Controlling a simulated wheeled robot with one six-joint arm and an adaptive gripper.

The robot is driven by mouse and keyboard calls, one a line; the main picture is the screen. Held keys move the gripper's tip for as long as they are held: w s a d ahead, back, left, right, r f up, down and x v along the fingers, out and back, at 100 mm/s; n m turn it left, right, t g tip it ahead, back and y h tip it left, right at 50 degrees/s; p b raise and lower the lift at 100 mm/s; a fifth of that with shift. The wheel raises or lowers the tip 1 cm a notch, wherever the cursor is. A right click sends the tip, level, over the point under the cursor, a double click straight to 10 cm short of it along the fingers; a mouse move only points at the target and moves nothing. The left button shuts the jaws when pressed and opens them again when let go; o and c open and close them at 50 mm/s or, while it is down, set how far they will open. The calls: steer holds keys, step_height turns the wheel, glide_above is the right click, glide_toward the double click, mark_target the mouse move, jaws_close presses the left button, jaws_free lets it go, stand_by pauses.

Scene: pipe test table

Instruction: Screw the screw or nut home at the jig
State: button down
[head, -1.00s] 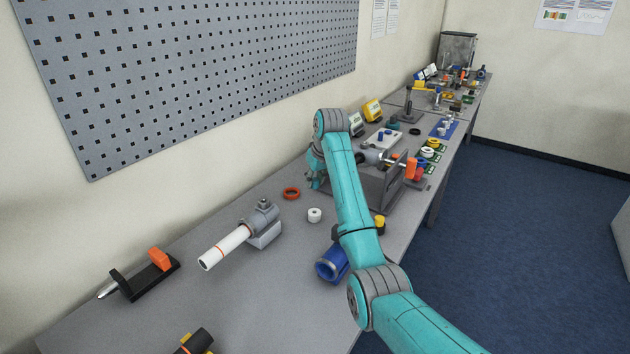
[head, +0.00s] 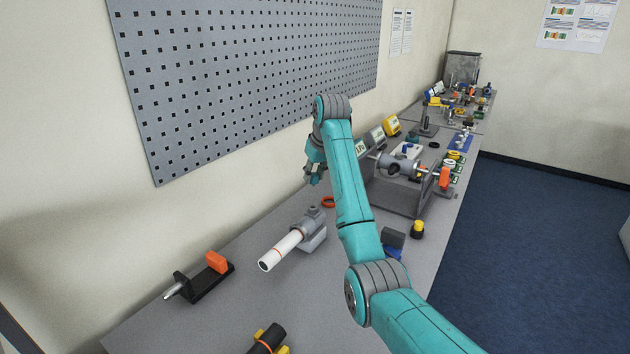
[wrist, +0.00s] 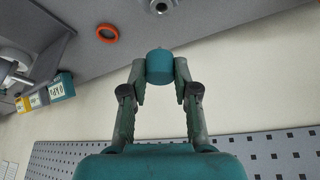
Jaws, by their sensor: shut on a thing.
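My gripper (wrist: 160,72) is shut on a teal cylindrical piece (wrist: 159,66), which sits between its fingertips in the wrist view. In the head view my gripper (head: 315,172) is raised over the back of the table, by the wall; the held piece cannot be made out there. A grey fitting with a round opening (wrist: 160,4) shows at the wrist view's top edge, apart from the held piece. I cannot tell for certain which fixture is the jig; a grey box-shaped stand with a cylinder on it (head: 398,193) stands right of my arm.
An orange ring (head: 328,202) lies near my gripper, also in the wrist view (wrist: 107,33). A grey holder with a white pipe (head: 283,250) and a black stand with an orange block (head: 205,278) are at left. A yellow-capped piece (head: 417,229) is near the front edge.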

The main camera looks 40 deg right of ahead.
mark_target(315, 184)
steer(key=shift+a, duration=0.2)
steer(key=shift+f, duration=0.1)
steer(key=shift+d+f, duration=0.1)
steer(key=shift+f, duration=2.55)
steer(key=shift+f, duration=1.35)
steer(key=c, duration=1.7)
jaws_free()
steer(key=shift+c, duration=0.2)
jaws_close()
steer(key=m+h, duration=0.1)
steer(key=m, duration=0.3)
steer(key=shift+w+g, duration=0.1)
steer(key=shift+g, duration=0.2)
steer(key=shift+m+h, duration=0.4)
steer(key=shift+m, duration=0.2)
